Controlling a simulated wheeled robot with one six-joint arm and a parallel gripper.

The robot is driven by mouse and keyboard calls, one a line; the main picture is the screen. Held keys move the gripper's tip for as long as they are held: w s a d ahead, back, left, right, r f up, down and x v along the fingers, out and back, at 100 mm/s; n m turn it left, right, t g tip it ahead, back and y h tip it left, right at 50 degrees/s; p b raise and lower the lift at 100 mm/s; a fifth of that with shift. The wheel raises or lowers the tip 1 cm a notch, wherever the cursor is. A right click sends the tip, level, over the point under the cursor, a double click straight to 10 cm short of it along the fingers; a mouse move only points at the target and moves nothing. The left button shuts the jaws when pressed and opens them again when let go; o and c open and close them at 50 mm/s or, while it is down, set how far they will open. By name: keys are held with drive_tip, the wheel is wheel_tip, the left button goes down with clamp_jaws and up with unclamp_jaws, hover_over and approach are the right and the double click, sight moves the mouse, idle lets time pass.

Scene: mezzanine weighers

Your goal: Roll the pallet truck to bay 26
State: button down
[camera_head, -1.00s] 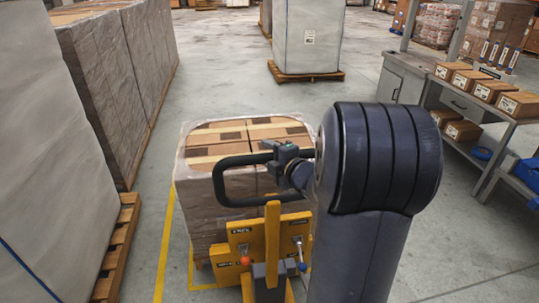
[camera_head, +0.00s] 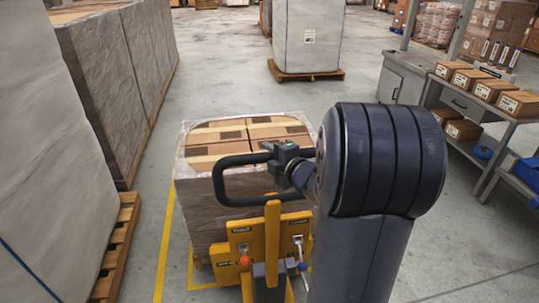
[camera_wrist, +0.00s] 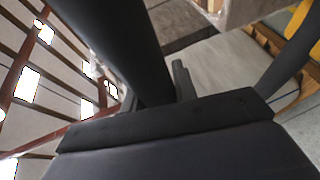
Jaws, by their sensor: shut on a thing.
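The yellow pallet truck (camera_head: 273,232) stands in front of me in the head view, with its black loop handle (camera_head: 219,184) raised toward me. A wrapped stack of brown cartons (camera_head: 207,215) stands just beyond its yellow frame. In the wrist view the dark handle bar (camera_wrist: 120,45) crosses close to the camera, and the fingertips are mostly hidden. No bay number is readable.
Tall wrapped loads (camera_head: 120,75) line the left, with a wooden pallet edge (camera_head: 115,250) near the truck. A white wrapped load (camera_head: 308,40) stands on a pallet ahead. A bench with cartons (camera_head: 478,115) stands right. Open concrete floor (camera_head: 225,85) lies between; a yellow floor line (camera_head: 164,245) runs left.

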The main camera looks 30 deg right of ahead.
drive_tip(key=shift+s+a+f+b, duration=0.15)
drive_tip(key=shift+s+f+b, duration=0.15)
drive_tip(key=shift+s, duration=0.2)
drive_tip(key=shift+s+a+r, duration=0.1)
drive_tip(key=shift+s+r, duration=0.2)
drive_tip(key=shift+s, duration=0.1)
drive_tip(key=c, duration=1.3)
unclamp_jaws()
drive_tip(key=shift+w+f, duration=0.1)
drive_tip(key=shift+w, duration=0.2)
drive_tip(key=shift+o, duration=0.9)
drive_tip(key=v, duration=1.1)
drive_tip(key=shift+b, duration=0.4)
drive_tip(key=p+x, duration=0.1)
drive_tip(key=x, duration=1)
drive_tip(key=shift+w, duration=0.15)
